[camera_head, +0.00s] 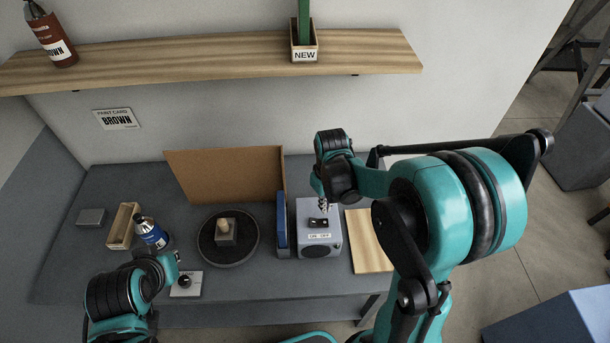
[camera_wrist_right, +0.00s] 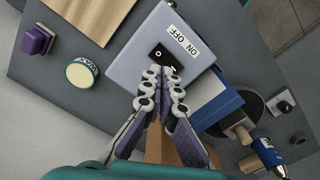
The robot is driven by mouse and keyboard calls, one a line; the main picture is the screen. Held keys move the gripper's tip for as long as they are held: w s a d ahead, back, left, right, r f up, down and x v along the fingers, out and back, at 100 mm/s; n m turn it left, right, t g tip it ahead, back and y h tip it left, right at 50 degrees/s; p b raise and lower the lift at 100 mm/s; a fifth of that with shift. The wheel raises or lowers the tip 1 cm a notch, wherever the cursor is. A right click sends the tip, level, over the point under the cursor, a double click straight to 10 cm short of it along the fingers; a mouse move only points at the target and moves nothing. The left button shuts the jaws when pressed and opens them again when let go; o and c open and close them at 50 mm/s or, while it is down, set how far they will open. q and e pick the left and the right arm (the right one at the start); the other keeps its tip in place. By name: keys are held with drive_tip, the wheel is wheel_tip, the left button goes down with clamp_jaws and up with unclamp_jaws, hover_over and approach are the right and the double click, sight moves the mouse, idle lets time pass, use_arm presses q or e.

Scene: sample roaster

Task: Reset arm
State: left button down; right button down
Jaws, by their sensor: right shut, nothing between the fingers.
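My right gripper (camera_head: 321,201) is shut and empty. It points down at the pale grey box (camera_head: 306,212) with a black rocker switch (camera_head: 318,222) and an ON OFF label. In the right wrist view the closed fingertips (camera_wrist_right: 163,75) are at the edge of the black switch (camera_wrist_right: 162,57) on the pale box (camera_wrist_right: 135,62); I cannot tell whether they touch it. My left gripper (camera_head: 172,260) shows only partly at the lower left, near a small white dial box (camera_head: 187,284); its fingers are not clear.
A round dark turntable (camera_head: 212,252) carries a small block. A brown panel (camera_head: 226,178) stands behind, a blue panel (camera_head: 281,220) beside the box. A wooden board (camera_head: 367,242) lies right. A shelf (camera_head: 200,60) hangs above.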

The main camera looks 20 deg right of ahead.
drive_tip(key=s+a+f+m+t+b, duration=0.3)
drive_tip(key=s+t+b, duration=0.4)
drive_tip(key=b, duration=0.9)
drive_tip(key=s+a, duration=0.1)
drive_tip(key=s, duration=0.1)
drive_tip(key=shift+s+f, duration=0.3)
drive_tip(key=shift+s, duration=0.05)
